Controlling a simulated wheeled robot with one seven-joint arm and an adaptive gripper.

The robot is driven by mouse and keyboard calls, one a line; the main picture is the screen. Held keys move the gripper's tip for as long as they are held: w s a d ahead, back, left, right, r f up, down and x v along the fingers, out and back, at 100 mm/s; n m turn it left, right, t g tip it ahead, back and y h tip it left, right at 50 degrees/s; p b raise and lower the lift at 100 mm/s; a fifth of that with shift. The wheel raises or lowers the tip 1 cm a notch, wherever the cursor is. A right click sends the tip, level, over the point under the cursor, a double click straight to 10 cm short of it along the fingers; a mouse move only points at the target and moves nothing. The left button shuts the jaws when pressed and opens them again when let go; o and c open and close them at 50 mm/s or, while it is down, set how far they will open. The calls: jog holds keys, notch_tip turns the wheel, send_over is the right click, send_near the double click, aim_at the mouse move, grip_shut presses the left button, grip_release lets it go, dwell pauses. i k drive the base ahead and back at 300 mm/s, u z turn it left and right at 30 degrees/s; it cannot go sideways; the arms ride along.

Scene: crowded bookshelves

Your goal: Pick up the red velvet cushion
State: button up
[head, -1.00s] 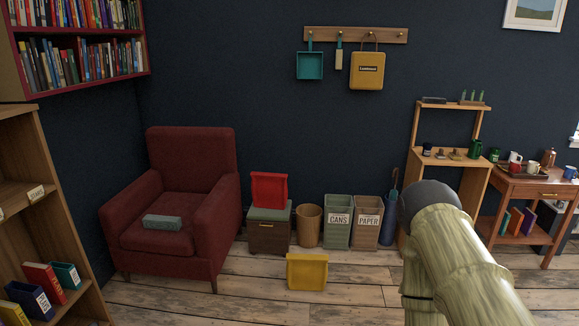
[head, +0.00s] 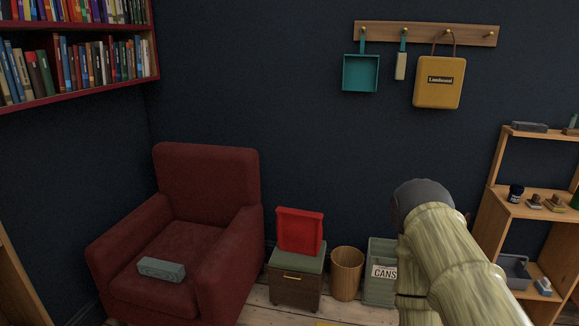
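A bright red, squarish thing (head: 300,231) stands upright on the green top of a small brown wooden cabinet (head: 294,292), right of the armchair. It has a raised edge, and I cannot tell whether it is a velvet cushion. No other red cushion shows clearly. The dark red armchair (head: 208,178) holds a grey-green box-shaped thing (head: 161,268) on its seat. My arm reaches up from the bottom right, well right of the red thing. No gripper fingers show, so my gripper is out of view.
A round wooden bin (head: 347,273) and a green bin marked CANS (head: 382,255) stand right of the cabinet. My arm hides what is behind it. Bookshelves (head: 80,92) hang at upper left. A wooden shelf stand (head: 525,211) is at right. Little floor shows at the bottom.

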aim_at(299, 230)
jog(key=u, duration=0.25)
jog(key=i, duration=2.1)
jog(key=u, duration=0.2)
